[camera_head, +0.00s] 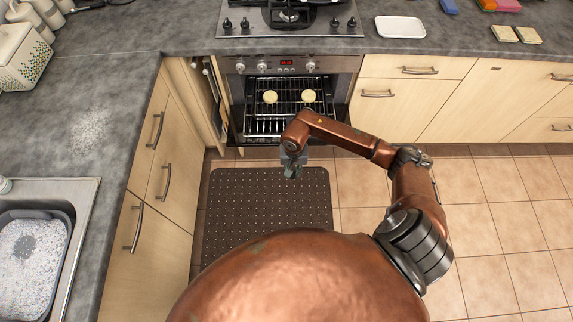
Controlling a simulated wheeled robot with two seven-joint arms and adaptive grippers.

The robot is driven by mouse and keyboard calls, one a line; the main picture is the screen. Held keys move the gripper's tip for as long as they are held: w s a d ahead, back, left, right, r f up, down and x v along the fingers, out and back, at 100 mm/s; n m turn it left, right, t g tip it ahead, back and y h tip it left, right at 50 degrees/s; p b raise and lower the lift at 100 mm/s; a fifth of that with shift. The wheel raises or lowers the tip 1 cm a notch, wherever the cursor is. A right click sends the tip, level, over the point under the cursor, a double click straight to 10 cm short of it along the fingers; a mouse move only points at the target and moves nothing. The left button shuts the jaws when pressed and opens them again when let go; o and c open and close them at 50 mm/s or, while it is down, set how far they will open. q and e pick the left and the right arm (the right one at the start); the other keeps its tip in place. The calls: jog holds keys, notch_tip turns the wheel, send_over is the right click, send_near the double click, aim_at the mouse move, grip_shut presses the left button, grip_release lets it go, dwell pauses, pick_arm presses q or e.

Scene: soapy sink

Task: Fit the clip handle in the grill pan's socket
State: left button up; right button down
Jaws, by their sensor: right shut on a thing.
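My right gripper (291,168) is in front of the open oven, above the far edge of the dark mat. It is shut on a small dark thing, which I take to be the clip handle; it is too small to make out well. A dark ridged pan or rack (262,126) sits inside the oven, with two round pale pieces (309,96) above it. I cannot tell for certain that it is the grill pan, and no socket can be made out. The gripper looks apart from the oven. My left gripper is out of view.
The oven (237,65) stands below the hob (260,19). A dotted mat (270,210) covers the floor before it. A sink (85,195) with a foam-filled basin is at left. A white tray (400,27) lies on the back counter. The tiled floor at right is clear.

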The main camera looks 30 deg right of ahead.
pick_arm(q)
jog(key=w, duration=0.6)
pick_arm(e)
jog(key=shift+w+d+f, duration=0.1)
jog(key=shift+w+f, duration=0.25)
jog(key=shift+w, duration=0.35)
jog(key=shift+d+b, duration=0.2)
jog(key=shift+b, duration=0.2)
jog(key=shift+w+d+f+b, duration=0.3)
jog(key=shift+w+b, duration=0.1)
jog(key=shift+w, duration=0.15)
jog(key=shift+w+d+f+b, duration=0.25)
jog(key=shift+w+d+b, duration=0.1)
jog(key=shift+w, duration=0.2)
jog(key=shift+w+f, duration=0.15)
jog(key=shift+w, duration=0.15)
jog(key=shift+w+d+f+b, duration=0.3)
jog(key=shift+w+d+b, duration=0.1)
jog(key=shift+w+b, duration=0.15)
jog(key=shift+w+d+f+b, duration=0.25)
jog(key=shift+w+d+b, duration=0.2)
jog(key=shift+w+b, duration=0.3)
jog(key=shift+s, duration=0.1)
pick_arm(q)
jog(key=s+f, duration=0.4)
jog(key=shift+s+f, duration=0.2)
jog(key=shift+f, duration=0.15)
